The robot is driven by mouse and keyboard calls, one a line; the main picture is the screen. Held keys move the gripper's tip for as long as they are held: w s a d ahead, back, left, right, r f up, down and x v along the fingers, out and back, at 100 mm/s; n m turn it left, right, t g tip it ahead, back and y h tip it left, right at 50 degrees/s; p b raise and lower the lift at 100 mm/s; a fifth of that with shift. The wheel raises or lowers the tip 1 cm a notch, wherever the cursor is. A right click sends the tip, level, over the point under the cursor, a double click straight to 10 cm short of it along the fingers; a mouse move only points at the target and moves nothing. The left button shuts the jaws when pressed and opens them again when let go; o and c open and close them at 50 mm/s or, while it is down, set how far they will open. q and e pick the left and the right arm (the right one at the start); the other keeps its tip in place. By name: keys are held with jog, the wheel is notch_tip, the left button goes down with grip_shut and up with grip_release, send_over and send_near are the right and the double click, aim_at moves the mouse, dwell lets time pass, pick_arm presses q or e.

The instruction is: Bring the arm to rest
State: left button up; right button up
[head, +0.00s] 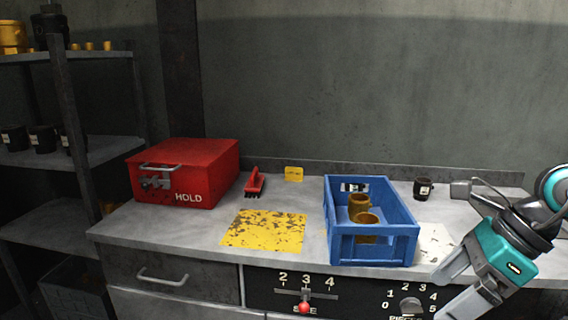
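My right gripper (442,298) is at the lower right of the head view, on a teal and grey wrist. Its two fingers point down and to the left and stand apart, with nothing seen between them. It is in front of the workbench's front edge, to the right of the blue crate (374,248) and close to the panel with the numbered dial. My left arm and gripper are not in view.
Brown cylindrical pieces (368,222) stand in the crate. Shelves (100,150) are at left.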

jog(key=w+a+m+t+y, duration=0.1)
jog(key=a+m+t+y, duration=0.2)
jog(key=a+m+y, duration=0.9)
jog(key=w+d+f+m+t+h+p, duration=0.1)
jog(key=d+f+m+t+h, duration=0.1)
jog(key=f+m+t+h, duration=0.75)
jog(key=w+d+f+m+t+h+p, duration=0.1)
jog(key=w+d+f+m+t+h, duration=0.2)
jog(key=m, duration=1.2)
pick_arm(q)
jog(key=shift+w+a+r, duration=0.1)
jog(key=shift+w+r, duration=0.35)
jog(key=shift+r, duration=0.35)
pick_arm(e)
jog(key=s+f+m+g+h, duration=0.1)
jog(key=s+f+m+g, duration=0.2)
jog(key=s+f, duration=0.3)
jog(key=s+a+f+m+g+h, duration=0.1)
jog(key=s+f+m+g+h, duration=0.1)
jog(key=s+f+m, duration=0.4)
notch_tip(320, 180, down, 5)
jog(key=shift+f+g, duration=0.2)
jog(key=shift+g, duration=0.65)
